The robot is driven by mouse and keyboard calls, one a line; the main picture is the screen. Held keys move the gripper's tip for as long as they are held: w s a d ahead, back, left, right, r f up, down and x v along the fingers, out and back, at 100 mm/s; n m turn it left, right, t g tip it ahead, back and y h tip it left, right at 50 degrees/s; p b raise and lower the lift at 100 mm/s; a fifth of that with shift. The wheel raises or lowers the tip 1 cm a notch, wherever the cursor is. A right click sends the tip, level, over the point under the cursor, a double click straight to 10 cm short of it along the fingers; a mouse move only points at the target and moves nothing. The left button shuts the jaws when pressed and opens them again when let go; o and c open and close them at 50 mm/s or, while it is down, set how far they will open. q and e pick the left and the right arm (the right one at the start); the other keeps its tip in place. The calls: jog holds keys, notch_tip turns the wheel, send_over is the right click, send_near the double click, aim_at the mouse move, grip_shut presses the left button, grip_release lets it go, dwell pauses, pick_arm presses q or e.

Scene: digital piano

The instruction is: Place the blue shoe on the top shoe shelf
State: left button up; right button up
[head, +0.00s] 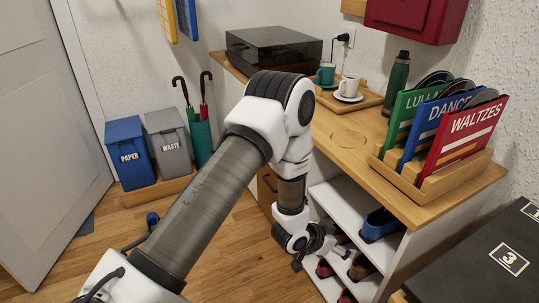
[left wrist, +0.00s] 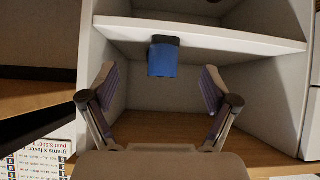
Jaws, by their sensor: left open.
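The blue shoe (head: 380,224) sits on the top shoe shelf (head: 346,207), under the wooden counter, near the shelf's right end. In the left wrist view, which looks upside down, the blue shoe (left wrist: 163,60) has one end out at the front edge of the white shelf (left wrist: 235,41). My left gripper (head: 318,245) is in front of the shelves, left of the shoe. In the left wrist view its two fingers (left wrist: 158,80) are spread wide, with the shoe beyond them and nothing held. The shoe's far end is hidden. My right gripper is not in view.
Brown and reddish shoes (head: 361,266) stand on lower shelves. The counter holds a record rack (head: 440,180), a green bottle (head: 397,84) and a cup tray (head: 357,98). A black surface (head: 480,262) lies at the right. Blue and grey bins (head: 129,152) stand on the left.

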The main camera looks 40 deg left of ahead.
pick_arm(q)
jog(key=s+f+n+g+y, duration=0.1)
jog(key=s+f+g, duration=0.2)
jog(key=s, duration=0.7)
jog(key=s+f+n+g+y, duration=0.1)
jog(key=s+f+g, duration=0.2)
jog(key=s, duration=0.8)
jog(key=s+f+n+g+y, duration=0.1)
jog(key=s+f+g, duration=0.2)
jog(key=s+f, duration=0.3)
jog(key=s+a, duration=0.1)
jog(key=s, duration=0.3)
jog(key=shift+s+f+n+g, duration=0.2)
jog(key=shift+s+n+g, duration=0.1)
jog(key=shift+s, duration=0.05)
